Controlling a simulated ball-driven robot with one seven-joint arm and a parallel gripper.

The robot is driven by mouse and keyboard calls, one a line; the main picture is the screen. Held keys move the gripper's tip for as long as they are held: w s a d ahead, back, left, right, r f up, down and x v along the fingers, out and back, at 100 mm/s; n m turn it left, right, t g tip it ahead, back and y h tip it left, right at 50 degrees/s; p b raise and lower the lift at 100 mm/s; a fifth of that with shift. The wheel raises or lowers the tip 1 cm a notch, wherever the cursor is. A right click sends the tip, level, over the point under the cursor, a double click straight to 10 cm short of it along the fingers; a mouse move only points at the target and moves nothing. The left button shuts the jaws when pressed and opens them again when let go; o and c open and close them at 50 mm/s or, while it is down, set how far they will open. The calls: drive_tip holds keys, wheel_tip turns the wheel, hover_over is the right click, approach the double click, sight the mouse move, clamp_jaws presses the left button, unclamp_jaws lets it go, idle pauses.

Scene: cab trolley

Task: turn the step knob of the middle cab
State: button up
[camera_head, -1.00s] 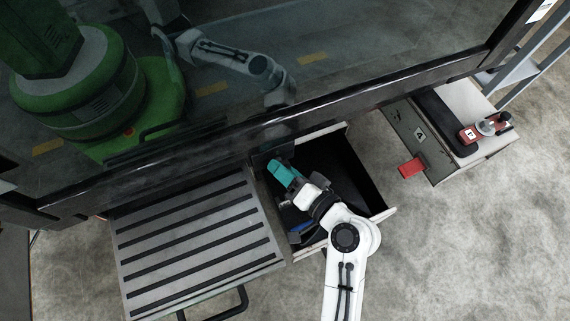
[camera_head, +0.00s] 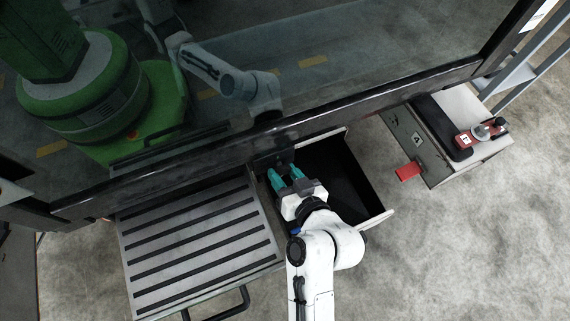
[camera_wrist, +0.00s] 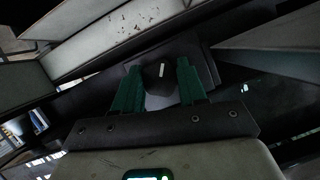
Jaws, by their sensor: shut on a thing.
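The step knob (camera_wrist: 160,73) is a dark knob with a short white mark, mounted on a dark plate (camera_wrist: 205,65) in the wrist view. My gripper (camera_wrist: 159,88) has one teal finger on each side of it and is shut on it. In the head view my gripper (camera_head: 284,174) reaches into the open-topped middle cab (camera_head: 375,218), at its left inner side near the black bar. The knob itself is hard to make out there, between the fingers and dark surfaces. The mark on the knob stands nearly upright in the wrist view.
A ribbed grey step cab (camera_head: 200,237) with a black handle (camera_head: 232,303) stands at left. At right is another cab (camera_head: 435,165) with a red tab (camera_head: 408,171) and a red device (camera_head: 478,134). A black-framed glass pane (camera_head: 330,116) runs above. Floor at lower right is clear.

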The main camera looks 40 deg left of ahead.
drive_tip(key=shift+f, duration=0.15)
idle(0.4)
drive_tip(key=o, duration=1.1)
drive_tip(key=shift+c, duration=0.2)
drive_tip(key=p+v, duration=0.2)
drive_tip(key=v, duration=0.9)
